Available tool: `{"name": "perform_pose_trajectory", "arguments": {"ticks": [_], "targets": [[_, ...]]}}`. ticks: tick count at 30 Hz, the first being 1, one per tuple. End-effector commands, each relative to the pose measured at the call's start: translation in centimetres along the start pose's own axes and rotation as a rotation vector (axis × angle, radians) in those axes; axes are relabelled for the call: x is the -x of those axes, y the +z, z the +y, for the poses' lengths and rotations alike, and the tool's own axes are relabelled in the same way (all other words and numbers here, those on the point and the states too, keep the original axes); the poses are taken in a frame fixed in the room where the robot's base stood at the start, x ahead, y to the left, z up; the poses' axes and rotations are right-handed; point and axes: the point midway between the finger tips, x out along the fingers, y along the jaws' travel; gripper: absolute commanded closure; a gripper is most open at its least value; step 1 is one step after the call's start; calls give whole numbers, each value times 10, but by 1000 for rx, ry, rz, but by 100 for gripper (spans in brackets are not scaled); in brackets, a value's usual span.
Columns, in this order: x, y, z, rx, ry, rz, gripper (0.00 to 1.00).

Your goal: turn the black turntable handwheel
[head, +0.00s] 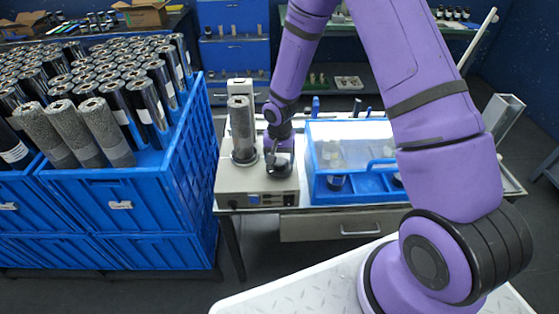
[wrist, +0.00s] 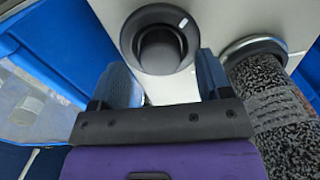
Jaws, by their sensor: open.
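The black turntable handwheel (wrist: 160,45) shows in the wrist view as a round knob in a dark ring with a white mark, set in the pale machine top. My gripper (wrist: 166,65) is open, with one finger to each side of the handwheel's near part; I cannot tell whether they touch it. In the head view my gripper (head: 279,158) is low over the machine (head: 256,186), and it largely hides the handwheel. A grey speckled roll (head: 241,125) stands upright on the black turntable (head: 245,158), left of my gripper. The roll also shows in the wrist view (wrist: 270,105).
A blue-framed case with a clear cover (head: 350,150) stands close right of my gripper. Blue crates (head: 130,205) full of dark and speckled rolls stand at the left. A drawer (head: 340,226) is below the bench top.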

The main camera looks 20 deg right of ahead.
Motion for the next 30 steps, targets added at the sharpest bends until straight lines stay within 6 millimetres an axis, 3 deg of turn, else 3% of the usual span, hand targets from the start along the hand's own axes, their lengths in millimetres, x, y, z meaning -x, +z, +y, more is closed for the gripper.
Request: {"name": "perform_pose_trajectory", "arguments": {"ticks": [6, 15, 16, 22, 30], "targets": [[-16, 0, 0, 1, 0, 0, 29], [-18, 0, 0, 0, 0, 0, 29], [-18, 0, 0, 0, 0, 0, 31], [-18, 0, 0, 0, 0, 0, 77], [-18, 0, 0, 17, 0, 0, 78]]}}
